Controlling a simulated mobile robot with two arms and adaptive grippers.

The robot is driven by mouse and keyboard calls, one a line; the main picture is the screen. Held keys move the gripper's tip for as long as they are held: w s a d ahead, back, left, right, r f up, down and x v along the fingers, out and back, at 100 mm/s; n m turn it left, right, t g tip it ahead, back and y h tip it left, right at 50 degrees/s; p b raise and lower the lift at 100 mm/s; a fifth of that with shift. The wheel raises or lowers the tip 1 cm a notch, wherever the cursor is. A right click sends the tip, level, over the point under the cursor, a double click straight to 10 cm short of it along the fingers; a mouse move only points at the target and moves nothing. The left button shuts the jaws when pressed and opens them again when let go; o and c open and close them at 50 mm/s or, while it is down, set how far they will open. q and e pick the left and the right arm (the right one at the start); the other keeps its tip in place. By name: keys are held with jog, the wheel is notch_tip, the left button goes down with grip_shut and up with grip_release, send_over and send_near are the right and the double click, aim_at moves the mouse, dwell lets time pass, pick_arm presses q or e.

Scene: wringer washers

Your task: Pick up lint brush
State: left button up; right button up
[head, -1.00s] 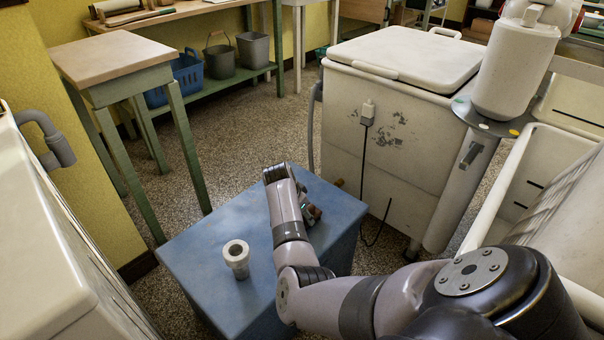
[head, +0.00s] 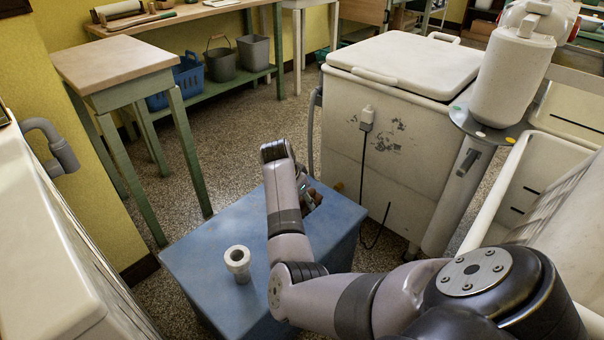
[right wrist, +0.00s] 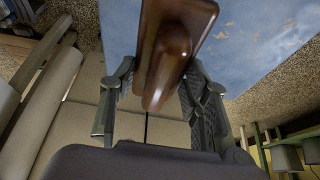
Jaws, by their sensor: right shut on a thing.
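The lint brush (right wrist: 178,45) is a glossy brown wooden piece in the right wrist view, with a rounded handle end towards the camera. My right gripper (right wrist: 160,78) has its fingers on either side of it and is shut on it. In the head view my right gripper (head: 311,196) is mostly hidden behind my own forearm, over the far right part of the blue table (head: 200,262). The brush can hardly be made out there, and I cannot tell its exact height above the table. My left gripper is not in view.
A white hollow cylinder (head: 238,263) stands on the blue table, left of my arm. A white lidded washer (head: 400,150) stands close behind on the right. A wooden-topped table (head: 112,65) is at the back left. Another white machine (head: 40,240) borders the left.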

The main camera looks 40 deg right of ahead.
pick_arm(q)
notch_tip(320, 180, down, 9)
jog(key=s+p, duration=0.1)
jog(key=p, duration=0.1)
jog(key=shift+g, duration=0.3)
pick_arm(e)
notch_tip(320, 180, up, 12)
jog(key=shift+f, duration=0.25)
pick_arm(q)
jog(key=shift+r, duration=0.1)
pick_arm(e)
jog(key=o, duration=0.8)
jog(key=c, duration=0.4)
pick_arm(q)
jog(key=shift+p, duration=0.3)
